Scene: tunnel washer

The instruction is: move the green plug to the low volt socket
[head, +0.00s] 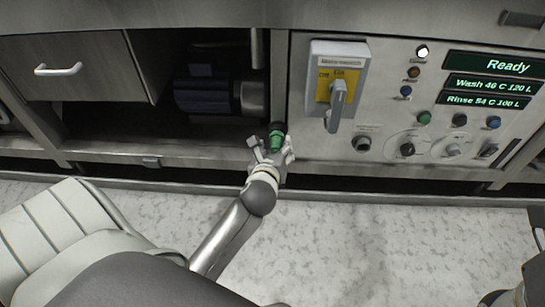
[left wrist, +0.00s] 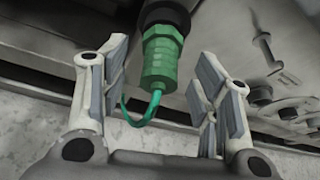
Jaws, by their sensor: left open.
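The green plug (head: 277,141) sits at the lower left edge of the control panel, with its top end in a round black socket (left wrist: 165,14). In the left wrist view the plug (left wrist: 160,62) points down, and a thin green cable (left wrist: 152,104) curves from its lower end. My left gripper (head: 271,157) is open. Its fingers stand on either side of the plug and cable, with gaps on both sides. I cannot make out a socket marked low volt. My right gripper is not clearly in view.
The panel carries a grey rotary switch on a yellow plate (head: 338,90), several knobs and buttons, and a green "Ready" display (head: 495,64). A drawer (head: 70,68) and a dark open bay with a motor (head: 215,95) are left.

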